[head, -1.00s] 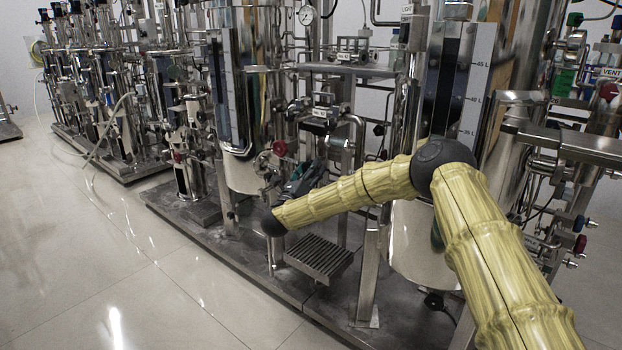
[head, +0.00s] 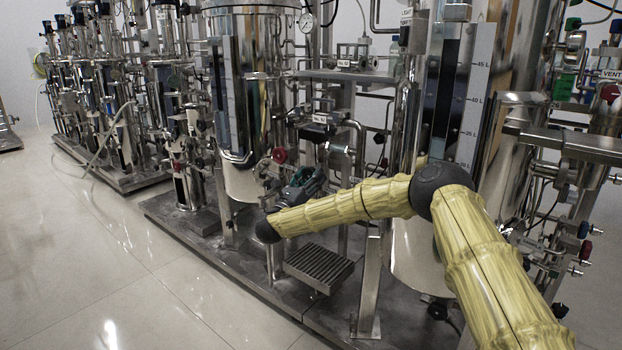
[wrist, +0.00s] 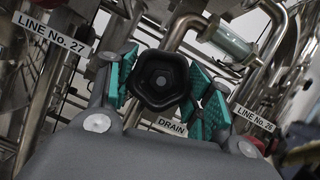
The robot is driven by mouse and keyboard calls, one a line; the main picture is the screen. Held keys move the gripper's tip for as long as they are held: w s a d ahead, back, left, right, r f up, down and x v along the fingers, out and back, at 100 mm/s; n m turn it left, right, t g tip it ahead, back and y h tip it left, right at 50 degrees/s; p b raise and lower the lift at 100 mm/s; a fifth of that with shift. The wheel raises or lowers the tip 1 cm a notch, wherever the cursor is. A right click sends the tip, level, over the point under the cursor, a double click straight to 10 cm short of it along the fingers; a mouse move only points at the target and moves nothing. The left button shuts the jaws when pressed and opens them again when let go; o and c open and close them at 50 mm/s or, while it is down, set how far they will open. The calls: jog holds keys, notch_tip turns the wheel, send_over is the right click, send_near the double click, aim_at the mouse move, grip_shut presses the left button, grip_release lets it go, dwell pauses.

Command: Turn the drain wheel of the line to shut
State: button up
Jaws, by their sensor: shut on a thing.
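A black, roughly five-sided drain wheel (wrist: 160,79) with a hollow centre sits between the teal finger pads of my gripper (wrist: 165,85) in the wrist view. My gripper is shut on it, with pads on its left and right sides. A "DRAIN" label (wrist: 172,126) shows just below the wheel. In the head view my gripper (head: 308,180) is at the pipework between the two large steel vessels, and it hides the wheel there.
Labels "LINE No. 27" (wrist: 52,32) and "LINE No. 26" (wrist: 254,118) flank the wheel. A red knob (head: 279,155) is close to the left of my gripper. Large vessels (head: 238,100) crowd both sides. A grated step (head: 318,268) lies below my arm. Open floor (head: 130,270) is at left.

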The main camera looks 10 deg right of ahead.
jog(key=o, duration=1)
jog(key=shift+o, duration=0.2)
jog(key=v, duration=1.2)
jog(key=shift+w, duration=0.2)
jog(key=shift+s, duration=0.15)
